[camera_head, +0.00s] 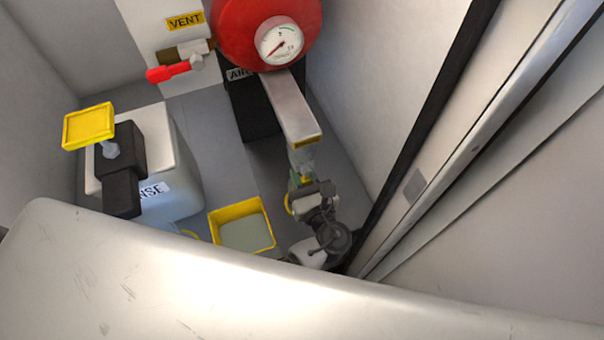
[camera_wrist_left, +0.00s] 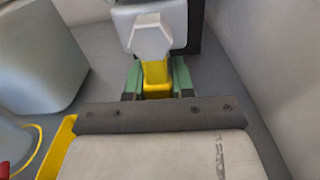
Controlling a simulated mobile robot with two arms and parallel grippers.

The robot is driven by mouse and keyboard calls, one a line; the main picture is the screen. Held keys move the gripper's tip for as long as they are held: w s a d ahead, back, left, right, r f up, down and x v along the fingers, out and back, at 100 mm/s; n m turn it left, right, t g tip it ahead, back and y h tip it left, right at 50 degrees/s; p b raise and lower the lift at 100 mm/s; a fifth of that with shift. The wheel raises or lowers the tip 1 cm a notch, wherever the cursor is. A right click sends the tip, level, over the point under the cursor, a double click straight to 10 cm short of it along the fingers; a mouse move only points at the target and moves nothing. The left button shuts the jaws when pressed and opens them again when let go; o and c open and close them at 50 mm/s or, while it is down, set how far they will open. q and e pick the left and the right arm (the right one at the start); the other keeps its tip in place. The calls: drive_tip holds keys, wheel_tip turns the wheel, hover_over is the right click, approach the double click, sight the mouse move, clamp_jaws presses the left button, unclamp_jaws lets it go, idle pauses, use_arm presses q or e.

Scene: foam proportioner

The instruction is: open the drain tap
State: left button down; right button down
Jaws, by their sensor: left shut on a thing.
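The drain tap shows in the left wrist view as a yellow lever (camera_wrist_left: 157,78) below a pale hexagonal fitting (camera_wrist_left: 150,36). My left gripper (camera_wrist_left: 156,82) is shut on this lever, with one green fingertip on each side of it. In the head view my left gripper (camera_head: 302,170) is low, just below the front end of a grey arm-like duct (camera_head: 290,105) with a yellow label. There the tap is mostly hidden by the gripper and the duct. Whether the tap is open or closed I cannot tell. My right gripper is in neither view.
A yellow-rimmed tray (camera_head: 218,232) stands on the floor left of the gripper. A white tank (camera_head: 185,165) is further left. A red vessel with a gauge (camera_head: 279,42) and a red-handled vent valve (camera_head: 168,73) are behind. A wall (camera_head: 375,80) is close on the right.

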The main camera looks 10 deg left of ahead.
use_arm(q)
drive_tip(key=c, duration=1)
unclamp_jaws()
drive_tip(key=shift+o, duration=0.2)
drive_tip(key=b+v, duration=0.1)
drive_tip(key=v, duration=1)
